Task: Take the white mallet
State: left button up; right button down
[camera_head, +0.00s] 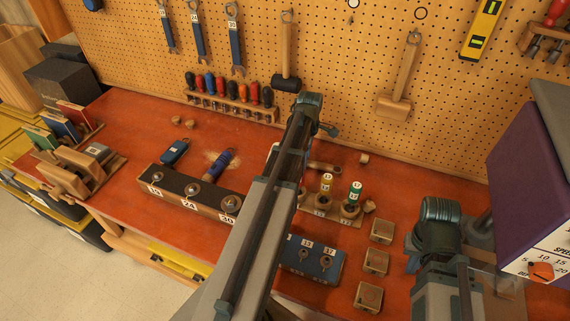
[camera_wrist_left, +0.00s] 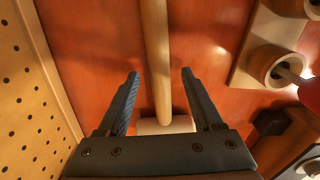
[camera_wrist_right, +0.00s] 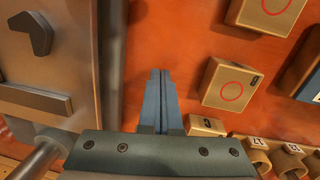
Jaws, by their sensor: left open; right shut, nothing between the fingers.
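The white mallet lies on the red bench under my left arm. In the head view only its pale head (camera_head: 273,153) and part of its wooden handle (camera_head: 325,167) show on either side of the arm. In the left wrist view the handle (camera_wrist_left: 156,50) runs up the picture between the open fingers of my left gripper (camera_wrist_left: 160,73), and the white head (camera_wrist_left: 165,126) is partly hidden by the gripper body. The fingers are not closed on the handle. My right gripper (camera_wrist_right: 160,73) is shut and empty over the bench at the right.
A black-headed mallet (camera_head: 287,83) and a wooden-headed mallet (camera_head: 393,108) hang on the pegboard (camera_head: 340,55). A purple box (camera_head: 525,170) stands at right.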

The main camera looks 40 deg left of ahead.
pick_arm(q)
jog(key=shift+f, duration=0.2)
grip_shut()
dwell(1.3)
